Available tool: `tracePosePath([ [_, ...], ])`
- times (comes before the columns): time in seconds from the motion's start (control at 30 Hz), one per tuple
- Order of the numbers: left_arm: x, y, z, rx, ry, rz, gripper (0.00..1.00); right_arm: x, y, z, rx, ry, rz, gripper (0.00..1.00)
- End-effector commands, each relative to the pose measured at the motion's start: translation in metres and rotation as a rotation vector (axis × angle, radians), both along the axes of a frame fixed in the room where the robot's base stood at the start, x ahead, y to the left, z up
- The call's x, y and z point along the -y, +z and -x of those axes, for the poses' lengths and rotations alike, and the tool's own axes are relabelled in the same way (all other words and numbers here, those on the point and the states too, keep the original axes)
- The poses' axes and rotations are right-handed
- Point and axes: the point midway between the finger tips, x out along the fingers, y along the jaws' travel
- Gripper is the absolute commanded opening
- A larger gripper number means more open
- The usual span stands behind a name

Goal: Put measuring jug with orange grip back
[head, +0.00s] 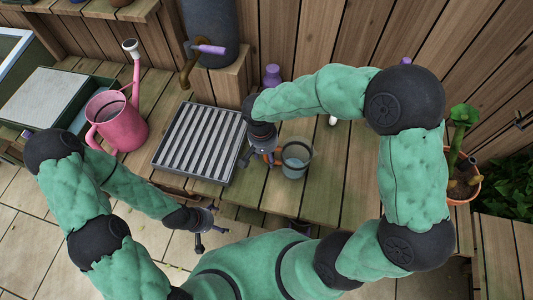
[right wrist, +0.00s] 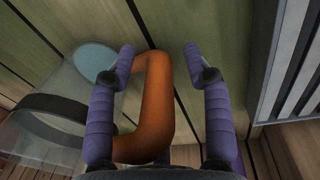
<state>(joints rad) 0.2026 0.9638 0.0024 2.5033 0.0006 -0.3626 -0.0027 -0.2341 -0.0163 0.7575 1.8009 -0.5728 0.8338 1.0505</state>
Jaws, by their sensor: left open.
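The measuring jug (head: 297,158) is clear with a dark band and stands on the wooden bench, right of the slatted grey tray. Its orange grip (right wrist: 157,105) points left in the head view, towards my right gripper. My right gripper (head: 258,160) is open at the grip. In the right wrist view its purple fingers (right wrist: 158,53) lie either side of the orange grip, with a gap visible on the right side. The jug's body (right wrist: 50,125) is partly cut off there. My left gripper (head: 205,230) is open and empty in front of the bench.
The slatted tray (head: 197,143) lies left of the jug. A pink watering can (head: 117,122) and a green box (head: 53,98) stand further left. A tap (head: 190,66) on a dark tank (head: 209,25) is behind. A potted cactus (head: 462,185) is at the right.

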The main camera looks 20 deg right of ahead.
Motion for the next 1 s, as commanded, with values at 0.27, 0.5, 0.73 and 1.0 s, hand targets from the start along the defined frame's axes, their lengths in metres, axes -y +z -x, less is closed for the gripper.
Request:
tracePosePath([
  [0.27,0.0,0.0,0.0,0.0,0.0,0.0,0.88,-0.001,0.013,-0.001,0.002,-0.001,0.0,0.51],
  [0.5,0.0,0.0,0.0,0.0,0.0,0.0,0.88,-0.005,0.058,-0.003,0.005,0.0,-0.001,0.51],
  [0.73,0.0,0.0,0.0,0.0,0.0,0.0,0.88,-0.009,0.098,-0.004,0.003,0.0,-0.001,0.51],
  [1.0,0.0,0.0,0.0,0.0,0.0,0.0,0.88,-0.01,0.119,-0.005,0.0,0.001,0.0,0.51],
])
